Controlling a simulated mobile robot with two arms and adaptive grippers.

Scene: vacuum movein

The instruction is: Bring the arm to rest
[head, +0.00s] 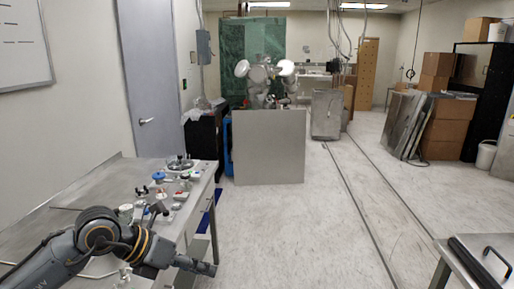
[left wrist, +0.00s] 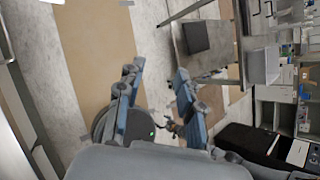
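My left arm comes in at the lower left of the head view, bent over the front of the metal worktable (head: 100,187). Its left gripper (head: 208,268) points right, past the table's right edge, low in the picture. In the left wrist view the left gripper (left wrist: 158,82) shows two blue-grey fingers spread apart. Nothing is held between the fingertips; floor shows through the gap. My right gripper is not in view.
Small parts and a blue-knobbed item (head: 158,176) stand on the worktable near the arm. A grey panel (head: 269,147) stands ahead. Cardboard boxes (head: 437,64) are at the right. Another table (head: 462,266) is at the lower right. The middle floor is clear.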

